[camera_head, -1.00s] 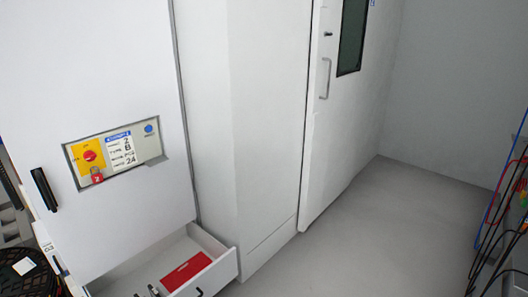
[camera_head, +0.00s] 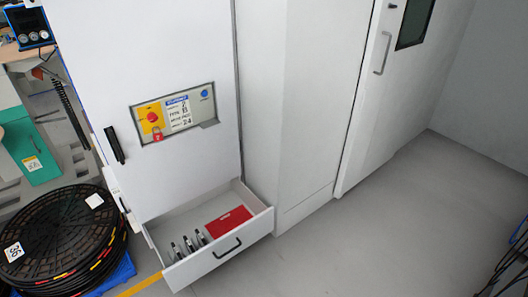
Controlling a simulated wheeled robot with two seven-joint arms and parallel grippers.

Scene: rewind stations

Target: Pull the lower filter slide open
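No part in the camera_head view is clearly marked as a filter slide. A low drawer (camera_head: 222,255) with a dark bar handle stands open at the foot of the white cabinet (camera_head: 170,60). It holds a flat red item (camera_head: 228,222) and several small dark and metal tools (camera_head: 187,243). White parts with small labels (camera_head: 113,185) show edge-on at the cabinet's left side; I cannot tell what they are. Neither of my grippers is in view.
A white door (camera_head: 385,100) with a handle is at the right. Dark cables (camera_head: 512,265) hang at lower right. The grey floor (camera_head: 380,230) is clear between.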

